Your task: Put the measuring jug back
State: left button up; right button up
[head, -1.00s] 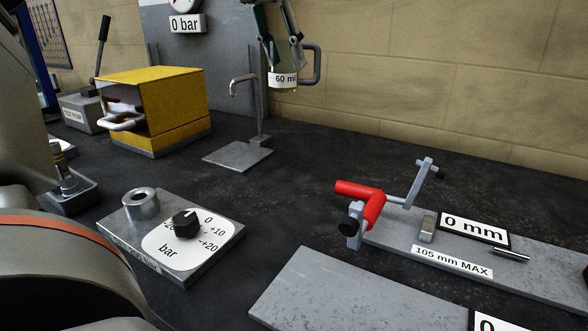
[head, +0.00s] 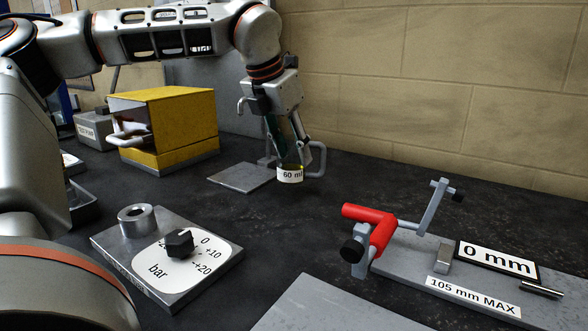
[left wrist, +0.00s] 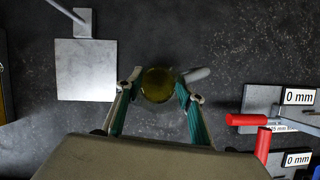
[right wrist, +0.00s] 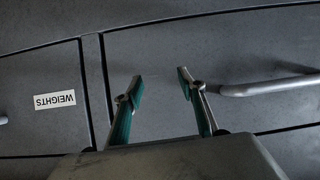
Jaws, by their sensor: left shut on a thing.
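The measuring jug (head: 289,176) carries a "60 ml" label and has a grey handle on its right side. My left gripper (head: 286,160) is shut on it from above and holds it upright. In the left wrist view the jug (left wrist: 158,85) is a round, yellowish shape between the two teal-padded fingers (left wrist: 156,92). I cannot tell for sure whether the jug's base touches the bench. A square metal plate with a spout post (head: 238,177) is just left of the jug. My right gripper (right wrist: 160,85) is open and empty in front of a grey drawer front labelled "WEIGHTS".
A yellow box with a handle (head: 175,125) stands at the back left. A dial block marked in bar (head: 205,243) is at the front left. A red-handled fixture (head: 380,232) with a "0 mm" sign is at the right. Dark bench between these is free.

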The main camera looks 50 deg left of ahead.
aim_at(292, 167)
pick_arm(q)
notch_tip(292, 167, down, 4)
jog(key=shift+r, duration=0.2)
jog(key=shift+f, duration=0.3)
jog(key=shift+r, duration=0.1)
pick_arm(e)
jog(key=shift+w+a+r, duration=0.3)
jog(key=shift+w+r, duration=0.05)
jog(key=shift+r, duration=0.15)
pick_arm(q)
jog(key=o, duration=1.3)
pick_arm(e)
jog(key=shift+f, duration=0.1)
